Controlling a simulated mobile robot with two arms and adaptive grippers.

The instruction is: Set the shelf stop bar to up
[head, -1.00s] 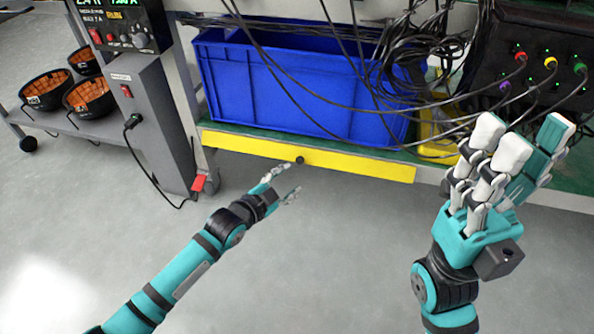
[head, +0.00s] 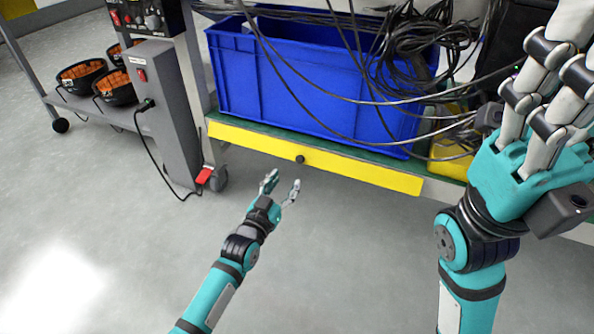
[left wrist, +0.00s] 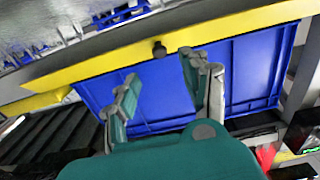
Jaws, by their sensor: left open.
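The shelf stop bar (head: 350,172) is a long yellow bar along the front edge of the low shelf, below the blue bin. A black knob (head: 300,159) sits near its middle. In the left wrist view the bar (left wrist: 230,32) runs slantwise with its knob (left wrist: 159,50) near the fingertips. My left gripper (head: 282,183) is open and empty, just in front of and below the knob, apart from the bar in the head view. My right gripper (head: 545,85) is raised close to the head camera at the right; its fingertips are partly cut off.
A blue bin (head: 310,85) stands on the green shelf behind the bar, with black cables (head: 425,40) hanging over it. The floor in front is clear.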

